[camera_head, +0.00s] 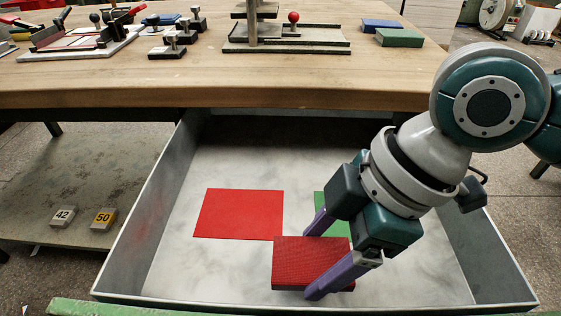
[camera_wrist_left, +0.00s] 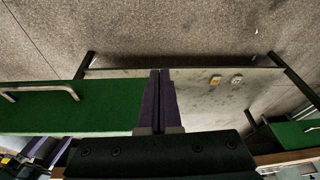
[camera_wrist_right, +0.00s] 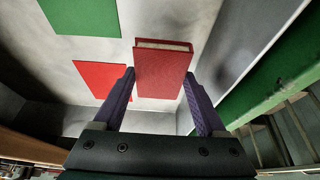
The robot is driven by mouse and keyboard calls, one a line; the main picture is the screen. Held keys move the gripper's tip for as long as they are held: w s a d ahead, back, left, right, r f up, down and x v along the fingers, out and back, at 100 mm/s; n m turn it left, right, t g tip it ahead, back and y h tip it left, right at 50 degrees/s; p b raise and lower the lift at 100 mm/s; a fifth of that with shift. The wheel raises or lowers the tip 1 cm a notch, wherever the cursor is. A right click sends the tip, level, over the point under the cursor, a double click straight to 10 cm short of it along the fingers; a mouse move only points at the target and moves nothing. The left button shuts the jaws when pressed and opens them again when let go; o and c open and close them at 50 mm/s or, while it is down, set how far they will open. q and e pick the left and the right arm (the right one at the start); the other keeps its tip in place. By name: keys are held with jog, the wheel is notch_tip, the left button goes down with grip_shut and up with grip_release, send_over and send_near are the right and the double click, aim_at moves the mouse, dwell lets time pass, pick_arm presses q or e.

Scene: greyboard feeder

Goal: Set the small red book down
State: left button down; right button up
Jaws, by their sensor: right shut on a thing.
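The small red book (camera_head: 312,255) is between the fingers of my right gripper (camera_head: 308,266), inside the open grey drawer (camera_head: 135,245). The gripper is shut on its two sides. In the right wrist view the book (camera_wrist_right: 163,70) shows its pale page edge, with a finger on each side. I cannot tell whether its underside touches the drawer floor. A flat red rectangle (camera_head: 238,214) lies on the floor left of the book. A green rectangle (camera_head: 321,201) is partly hidden behind my right gripper. My left gripper (camera_wrist_left: 160,72) is shut and empty, away from the drawer.
The wooden worktop (camera_head: 200,85) overhangs the drawer's back. On it lie a blue book (camera_head: 382,25) and a green book (camera_head: 399,38). Drawer walls surround the right gripper. The drawer floor is bare at its front left and right.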

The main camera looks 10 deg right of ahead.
aim_at(329, 260)
jog(key=shift+f+b, duration=0.7)
jog(key=shift+f, duration=1.2)
jog(key=shift+f, duration=0.15)
jog(key=o, duration=1.3)
jog(key=shift+p+v, duration=2.3)
jog(key=shift+v, duration=3.85)
